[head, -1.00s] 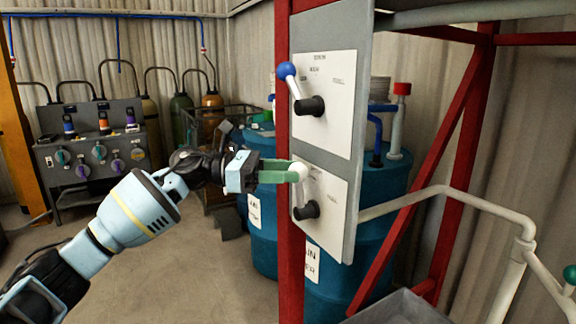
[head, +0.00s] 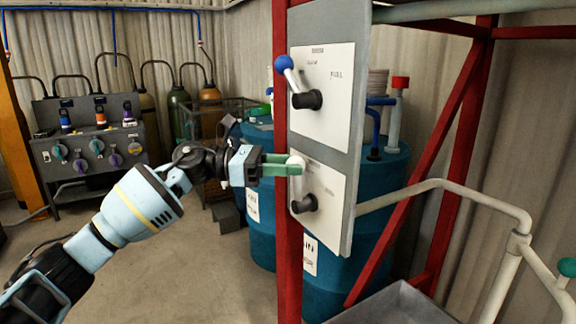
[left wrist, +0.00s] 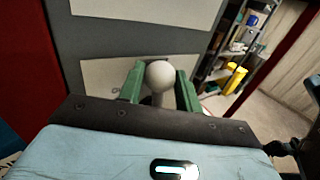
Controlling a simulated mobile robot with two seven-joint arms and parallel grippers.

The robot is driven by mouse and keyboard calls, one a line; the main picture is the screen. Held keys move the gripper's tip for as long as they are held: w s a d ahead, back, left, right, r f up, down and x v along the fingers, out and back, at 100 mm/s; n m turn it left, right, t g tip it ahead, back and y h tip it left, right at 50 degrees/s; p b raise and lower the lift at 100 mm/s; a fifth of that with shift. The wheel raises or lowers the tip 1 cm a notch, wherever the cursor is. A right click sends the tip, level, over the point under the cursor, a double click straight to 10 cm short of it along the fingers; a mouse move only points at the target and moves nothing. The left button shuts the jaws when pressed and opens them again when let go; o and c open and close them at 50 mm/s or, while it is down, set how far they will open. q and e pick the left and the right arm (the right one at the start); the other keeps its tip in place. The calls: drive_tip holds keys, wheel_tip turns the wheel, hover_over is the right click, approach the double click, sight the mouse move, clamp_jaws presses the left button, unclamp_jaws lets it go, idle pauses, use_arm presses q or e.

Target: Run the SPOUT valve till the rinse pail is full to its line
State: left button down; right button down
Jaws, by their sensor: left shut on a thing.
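The grey valve panel (head: 356,150) is fixed to the red frame and bears two levers. The lower lever has a white knob (head: 295,163) and a black hub (head: 305,204); it points up, leaning slightly left. My left gripper (head: 284,166) is shut on the white knob, which also shows between the green fingers in the left wrist view (left wrist: 159,74). The upper lever has a blue knob (head: 283,63) and leans up and left. The plate lettering is too small to read surely. I cannot make out a rinse pail or fill line. My right gripper is out of view.
A red post (head: 288,250) stands just left of the panel. Blue drums (head: 262,225) stand behind it. A grey basin (head: 400,303) and pale pipes (head: 500,205) are at the lower right. A console (head: 90,150) and gas cylinders stand at the back left, with open floor before them.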

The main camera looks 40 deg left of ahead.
use_arm(q)
drive_tip(key=shift+w+a+f+n+t+h+b, duration=0.25)
drive_tip(key=shift+a+f+n+t+b, duration=0.1)
drive_tip(key=shift+a+n+b, duration=0.25)
drive_tip(key=shift+w+a+f+n+t+h+b, duration=0.15)
drive_tip(key=shift+a+f+n+t+h+b, duration=0.15)
drive_tip(key=shift+n, duration=0.4)
drive_tip(key=shift+w+a+f+n+t+h+b, duration=0.15)
drive_tip(key=shift+a+f+n+t+b, duration=0.2)
drive_tip(key=shift+n, duration=0.4)
drive_tip(key=shift+w+a+f+n+t+h+b, duration=0.15)
drive_tip(key=shift+a+f+n+t+b, duration=0.1)
drive_tip(key=shift+a+n+t, duration=0.35)
drive_tip(key=shift+w+a+f+n+t+h+b, duration=0.2)
drive_tip(key=shift+f+n+t+b, duration=0.1)
drive_tip(key=shift+n, duration=0.55)
drive_tip(key=shift+y, duration=0.25)
drive_tip(key=c, duration=1.3)
unclamp_jaws()
drive_tip(key=shift+o, duration=0.2)
drive_tip(key=shift+s, duration=0.1)
